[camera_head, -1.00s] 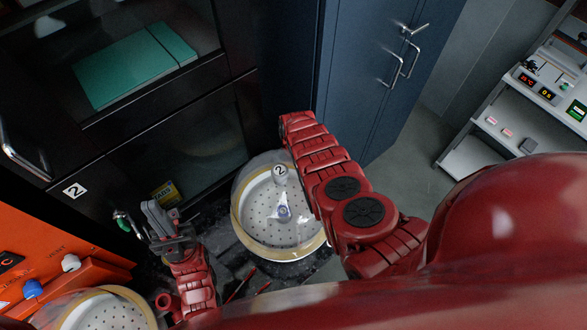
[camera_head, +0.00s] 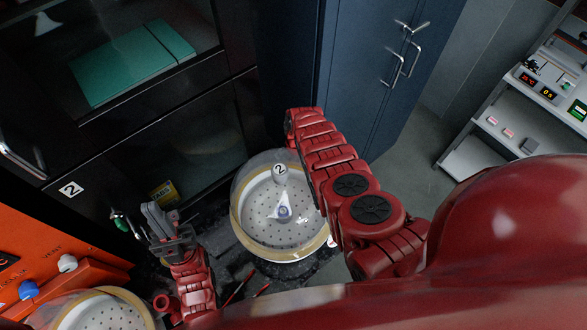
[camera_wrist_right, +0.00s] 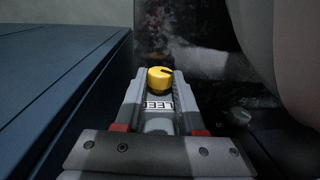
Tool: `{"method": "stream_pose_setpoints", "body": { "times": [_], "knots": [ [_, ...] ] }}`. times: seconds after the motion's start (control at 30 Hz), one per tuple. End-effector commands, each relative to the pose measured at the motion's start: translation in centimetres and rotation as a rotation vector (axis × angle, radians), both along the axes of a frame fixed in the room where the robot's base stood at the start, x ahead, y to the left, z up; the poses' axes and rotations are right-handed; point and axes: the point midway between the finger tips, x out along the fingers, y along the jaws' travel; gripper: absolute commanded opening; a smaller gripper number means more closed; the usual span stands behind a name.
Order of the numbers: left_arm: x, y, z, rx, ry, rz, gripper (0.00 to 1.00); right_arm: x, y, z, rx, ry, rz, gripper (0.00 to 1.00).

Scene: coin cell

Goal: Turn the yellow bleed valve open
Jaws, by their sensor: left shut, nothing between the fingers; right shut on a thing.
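The yellow bleed valve (camera_wrist_right: 160,79) shows in the right wrist view as a round knob with a dark slot on its top. My right gripper (camera_wrist_right: 160,88) is shut on it, one finger on each side. A label with letters, partly covered, sits just below the knob between the fingers. In the head view the valve and the right gripper's fingers are hidden behind my right arm. My left gripper (camera_head: 157,224) is shut and empty, near a small green-tipped fitting (camera_head: 120,222) on the dark cabinet front.
A clear dome numbered 2 over a perforated plate (camera_head: 246,241) stands between my arms. An orange panel (camera_head: 40,240) with blue and white knobs is at the left, with another round plate below it. Blue cabinet doors (camera_head: 365,75) stand behind the right arm. Shelves with instruments (camera_head: 487,142) are far right.

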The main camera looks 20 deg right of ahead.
Motion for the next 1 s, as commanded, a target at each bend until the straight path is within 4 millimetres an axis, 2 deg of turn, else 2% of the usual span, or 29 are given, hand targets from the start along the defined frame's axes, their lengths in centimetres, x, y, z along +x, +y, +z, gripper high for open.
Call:
{"method": "stream_pose_setpoints", "body": {
  "times": [0.03,0.1,0.3,0.43,0.77,0.8,0.93,1.0],
  "knots": [
    [0.0,0.0,-1.8,0.0,0.0,0.0,0.0,0.0,-0.4,-1.0,0.041,0.016,-0.009,0.0],
    [0.0,0.0,-3.7,0.0,0.0,0.0,0.0,0.2,-0.5,-1.3,0.106,0.04,-0.009,0.0],
    [0.0,0.0,-6.9,0.0,0.0,0.0,0.0,0.3,-0.5,-1.0,0.227,0.091,-0.004,0.0],
    [0.0,0.0,-7.6,0.0,0.0,0.0,0.0,0.2,-0.5,-0.5,0.263,0.105,0.0,0.0],
    [0.0,0.0,-7.5,0.0,0.0,0.0,0.0,0.1,-0.5,-0.1,0.271,0.111,0.001,0.0],
    [0.0,0.0,-7.5,0.0,0.0,0.0,0.0,0.2,-0.5,-0.1,0.27,0.11,0.001,0.42],
    [0.0,0.0,-7.5,0.0,0.0,0.0,0.0,0.2,-0.5,-0.1,0.27,0.11,0.001,0.65],
    [0.0,0.0,-7.5,0.0,0.0,0.0,0.0,0.2,-0.5,-0.1,0.271,0.109,0.001,0.68]
  ]
}}
